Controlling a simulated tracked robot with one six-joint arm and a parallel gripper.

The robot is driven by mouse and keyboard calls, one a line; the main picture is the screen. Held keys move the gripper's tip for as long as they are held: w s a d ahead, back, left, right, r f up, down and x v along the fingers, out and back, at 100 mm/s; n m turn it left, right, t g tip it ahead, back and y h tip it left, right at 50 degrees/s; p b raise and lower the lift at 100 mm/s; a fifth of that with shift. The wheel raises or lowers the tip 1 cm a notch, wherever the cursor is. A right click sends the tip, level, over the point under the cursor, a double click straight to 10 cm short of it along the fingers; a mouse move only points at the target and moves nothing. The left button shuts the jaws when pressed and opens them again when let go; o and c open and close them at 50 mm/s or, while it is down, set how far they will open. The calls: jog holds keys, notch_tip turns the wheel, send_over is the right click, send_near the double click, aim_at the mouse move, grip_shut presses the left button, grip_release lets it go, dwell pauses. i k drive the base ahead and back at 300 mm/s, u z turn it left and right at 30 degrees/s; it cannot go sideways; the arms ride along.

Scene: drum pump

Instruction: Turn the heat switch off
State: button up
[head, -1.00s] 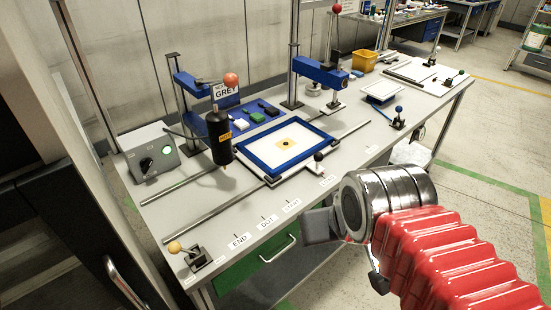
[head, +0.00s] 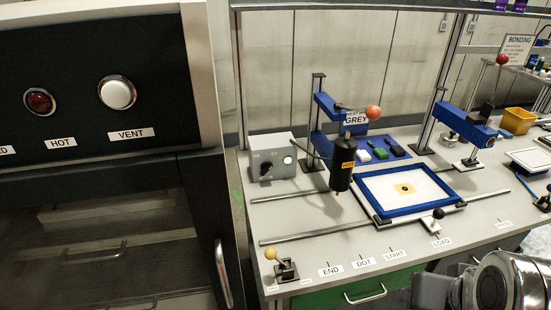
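The heat switch appears to be the black rotary knob (head: 266,168) on a grey control box (head: 270,160) at the back left of the bench. The box's lettering is too small to read. My gripper (head: 440,292) is at the bottom right, cut off by the picture edge, well apart from the box. Its fingers show only in part, so I cannot tell whether it is open or shut.
A black cylinder labelled HOT (head: 341,165) hangs right of the box, near an orange ball lever (head: 373,112). A blue-framed tray (head: 365,190) lies on the rails. A yellow-knobbed lever (head: 271,254) stands front left. A dark cabinet (head: 100,190) fills the left side.

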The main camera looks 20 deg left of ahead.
aim_at(265, 166)
jog(key=k, duration=0.65)
jog(key=u, duration=0.05)
jog(key=i, duration=0.45)
jog(key=u, duration=0.6)
jog(key=i, duration=0.6)
jog(key=u, duration=0.35)
